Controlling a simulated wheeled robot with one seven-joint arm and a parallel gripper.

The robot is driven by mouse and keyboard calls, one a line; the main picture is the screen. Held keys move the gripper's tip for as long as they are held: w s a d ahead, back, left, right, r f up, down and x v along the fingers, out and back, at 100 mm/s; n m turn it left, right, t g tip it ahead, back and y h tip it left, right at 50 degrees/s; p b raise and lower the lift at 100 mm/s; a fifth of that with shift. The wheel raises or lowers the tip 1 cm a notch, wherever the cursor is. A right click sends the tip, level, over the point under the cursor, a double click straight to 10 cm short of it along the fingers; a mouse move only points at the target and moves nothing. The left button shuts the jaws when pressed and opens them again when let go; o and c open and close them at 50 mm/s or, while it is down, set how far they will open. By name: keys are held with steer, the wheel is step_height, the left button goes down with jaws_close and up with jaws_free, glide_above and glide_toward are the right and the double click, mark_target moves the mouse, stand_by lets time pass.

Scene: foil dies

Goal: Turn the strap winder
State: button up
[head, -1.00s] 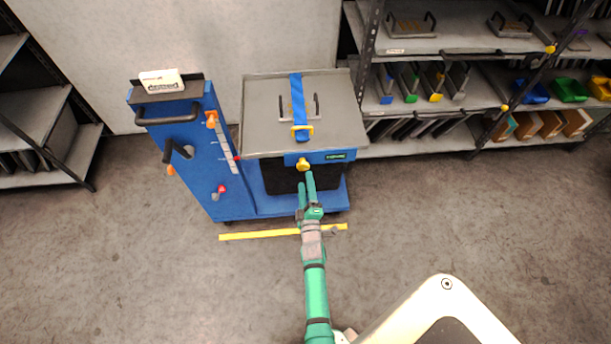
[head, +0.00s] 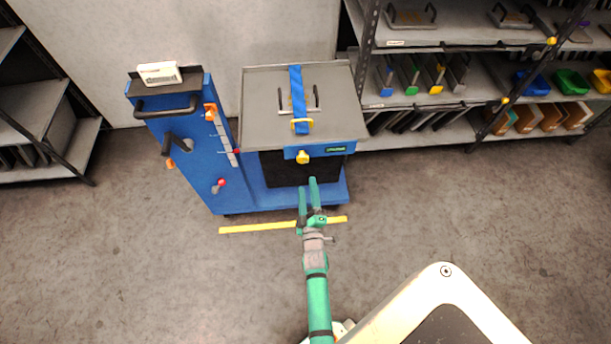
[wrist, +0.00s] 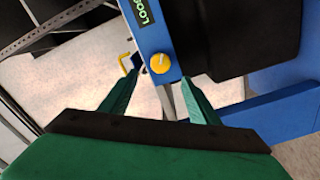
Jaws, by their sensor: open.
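The strap winder is a round yellow knob (head: 303,157) on the blue front edge of the lift cart's grey table (head: 350,110). In the wrist view the knob (wrist: 159,63) sits ahead, between the fingertips in the picture, with a pale mark on its face. My gripper (head: 308,186) is open and empty, just in front of and apart from the knob. Its two green fingers (wrist: 158,82) show spread in the wrist view.
The cart's blue column (head: 195,150) with its black handle (head: 166,108) and small red knob (head: 221,182) stands left of the table. A yellow line (head: 260,227) marks the floor in front. Loaded shelves (head: 430,150) stand at the back right. The floor on both sides is open.

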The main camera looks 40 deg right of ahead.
mark_target(303, 161)
steer(key=w+d+m, duration=0.1)
steer(key=w+m, duration=0.2)
steer(key=m, duration=0.1)
steer(key=w+d+m, duration=0.2)
steer(key=m, duration=0.2)
steer(key=w+d+m, duration=0.2)
steer(key=w+m, duration=0.1)
steer(key=m, duration=0.1)
steer(key=shift+w+f, duration=0.1)
steer(key=shift+w, duration=0.25)
steer(key=shift+w+d, duration=0.15)
steer(key=shift+d, duration=0.1)
steer(key=shift+w+a, duration=0.1)
steer(key=c, duration=1.1)
